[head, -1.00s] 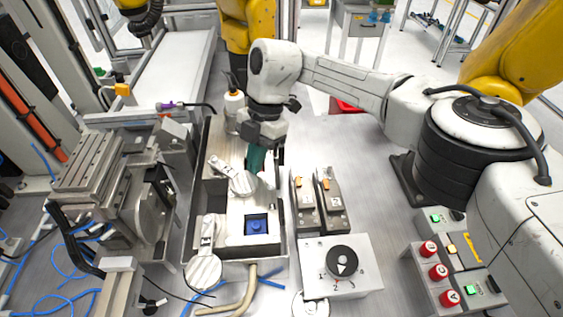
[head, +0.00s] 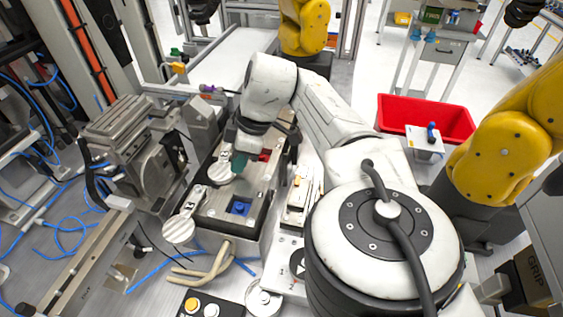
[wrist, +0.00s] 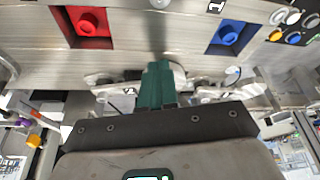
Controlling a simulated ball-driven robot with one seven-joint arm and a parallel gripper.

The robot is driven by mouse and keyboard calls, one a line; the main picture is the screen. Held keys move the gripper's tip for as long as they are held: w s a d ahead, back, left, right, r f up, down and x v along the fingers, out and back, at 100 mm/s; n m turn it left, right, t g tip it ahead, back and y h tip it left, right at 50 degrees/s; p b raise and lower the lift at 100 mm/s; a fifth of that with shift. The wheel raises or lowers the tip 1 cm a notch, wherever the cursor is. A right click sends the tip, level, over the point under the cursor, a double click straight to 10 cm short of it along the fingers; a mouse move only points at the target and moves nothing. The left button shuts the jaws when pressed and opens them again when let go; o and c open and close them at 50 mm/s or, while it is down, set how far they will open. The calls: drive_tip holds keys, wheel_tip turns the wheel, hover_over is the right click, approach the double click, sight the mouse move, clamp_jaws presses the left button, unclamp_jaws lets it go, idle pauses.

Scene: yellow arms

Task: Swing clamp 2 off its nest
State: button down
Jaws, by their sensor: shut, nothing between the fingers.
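My gripper (head: 239,164) is shut and empty, its teal fingers pointing down over the fixture. The red nest (head: 265,154) is uncovered just right of the fingers; the wrist view also shows it with a red piece inside (wrist: 88,22). The silver clamp nearest the fingers, clamp 2 (head: 220,174), has its round head left of the red nest. The fingers are at the right edge of that head; I cannot tell whether they touch. The blue nest (head: 239,208) is uncovered, and its clamp (head: 179,230) lies off to the left. My fingers partly hide the clamps in the wrist view.
A grey machine block (head: 143,150) stands left of the fixture. Narrow clamp-like units (head: 299,195) stand to its right, close to my arm. A red bin (head: 425,118) is behind right.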

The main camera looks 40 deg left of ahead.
drive_tip(key=shift+s+a+r+p, duration=0.15)
drive_tip(key=shift+s+a+p, duration=0.15)
drive_tip(key=shift+s+p, duration=0.35)
drive_tip(key=shift+s+a+f+p, duration=0.2)
drive_tip(key=shift+s+a+p, duration=0.1)
drive_tip(key=shift+s+p, duration=0.2)
